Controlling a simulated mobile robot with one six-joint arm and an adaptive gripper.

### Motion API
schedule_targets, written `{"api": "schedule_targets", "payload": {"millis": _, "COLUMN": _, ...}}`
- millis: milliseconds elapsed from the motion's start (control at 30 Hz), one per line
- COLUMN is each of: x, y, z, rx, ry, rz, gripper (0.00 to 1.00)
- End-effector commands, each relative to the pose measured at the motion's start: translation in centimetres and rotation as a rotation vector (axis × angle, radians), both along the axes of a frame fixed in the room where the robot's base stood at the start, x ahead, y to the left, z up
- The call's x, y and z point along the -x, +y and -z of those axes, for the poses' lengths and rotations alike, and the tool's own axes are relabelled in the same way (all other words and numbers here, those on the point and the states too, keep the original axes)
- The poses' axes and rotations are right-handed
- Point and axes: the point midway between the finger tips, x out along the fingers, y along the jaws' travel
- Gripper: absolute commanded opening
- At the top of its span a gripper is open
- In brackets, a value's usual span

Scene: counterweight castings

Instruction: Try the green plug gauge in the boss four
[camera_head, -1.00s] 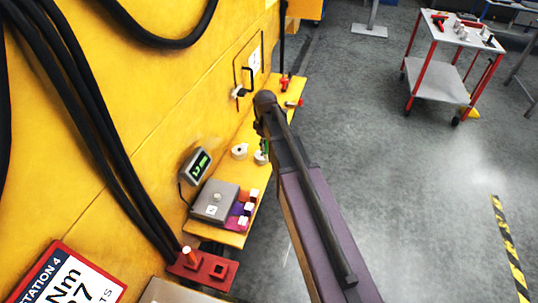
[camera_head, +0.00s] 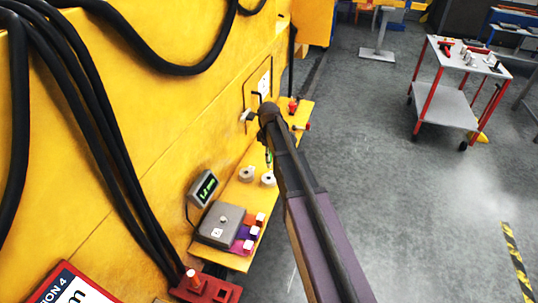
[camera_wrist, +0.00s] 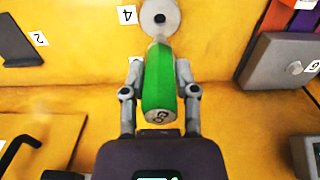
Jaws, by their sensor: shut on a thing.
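My gripper (camera_wrist: 160,95) is shut on the green plug gauge (camera_wrist: 158,75), whose end facing the wrist camera carries a dark mark. The gauge's pale tip points toward boss four (camera_wrist: 172,17), a round grey ring with a dark hole beside a "4" label (camera_wrist: 127,15). In the wrist view the tip overlaps the ring's near edge and lies off the hole; contact cannot be told. In the head view the gauge (camera_head: 268,158) shows as a green sliver above the outer of two pale rings (camera_head: 268,180), with a gap between. My arm hides most of the gripper.
The yellow shelf (camera_head: 232,257) runs along the yellow wall. It bears a second ring (camera_head: 246,174), a grey box (camera_head: 219,223) with coloured blocks, a display (camera_head: 203,188) and red items (camera_head: 293,104). A black bracket (camera_wrist: 15,45) with a "2" label is left in the wrist view.

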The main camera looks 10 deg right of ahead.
Motion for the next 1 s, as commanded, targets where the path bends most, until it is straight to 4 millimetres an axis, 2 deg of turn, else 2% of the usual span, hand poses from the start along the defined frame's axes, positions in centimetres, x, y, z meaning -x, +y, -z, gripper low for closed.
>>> {"api": "schedule_targets", "payload": {"millis": 700, "x": 0.0, "y": 0.0, "z": 4.3, "rx": 0.000, "ry": 0.000, "rz": 0.001, "gripper": 0.00}}
{"api": "schedule_targets", "payload": {"millis": 1000, "x": 0.0, "y": 0.0, "z": 4.7, "rx": 0.000, "ry": 0.000, "rz": 0.001, "gripper": 0.00}}
